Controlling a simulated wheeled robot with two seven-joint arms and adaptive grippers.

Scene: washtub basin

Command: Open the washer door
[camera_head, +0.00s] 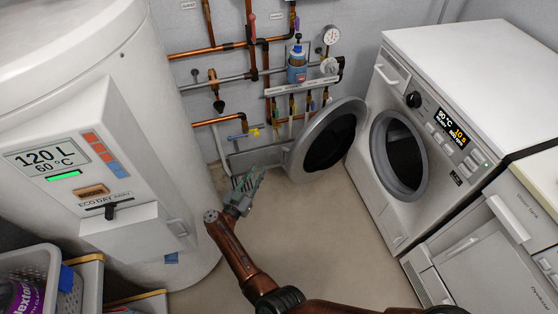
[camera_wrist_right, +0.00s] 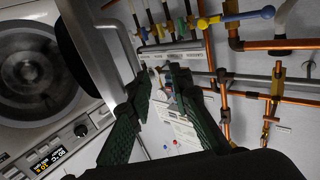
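The white washer (camera_head: 440,100) stands at the right, with a dark round opening (camera_head: 404,158) in its front. Its round door (camera_head: 300,160), a grey ring with dark glass, is swung wide open to the left of the opening. In the right wrist view the door's grey rim (camera_wrist_right: 92,45) shows edge-on at the upper left, beside the washer's drum opening (camera_wrist_right: 40,75). My right gripper (camera_head: 255,174) is left of the door's outer edge with a small gap in the picture. Its green fingers (camera_wrist_right: 160,82) are spread apart with nothing between them. My left gripper is not in view.
A large white water heater (camera_head: 150,130) stands at the left. Copper pipes with valves (camera_head: 262,70) run along the back wall. A second white appliance (camera_head: 490,265) is at the lower right, a basket (camera_head: 35,262) at the lower left. The floor (camera_head: 340,235) before the washer is clear.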

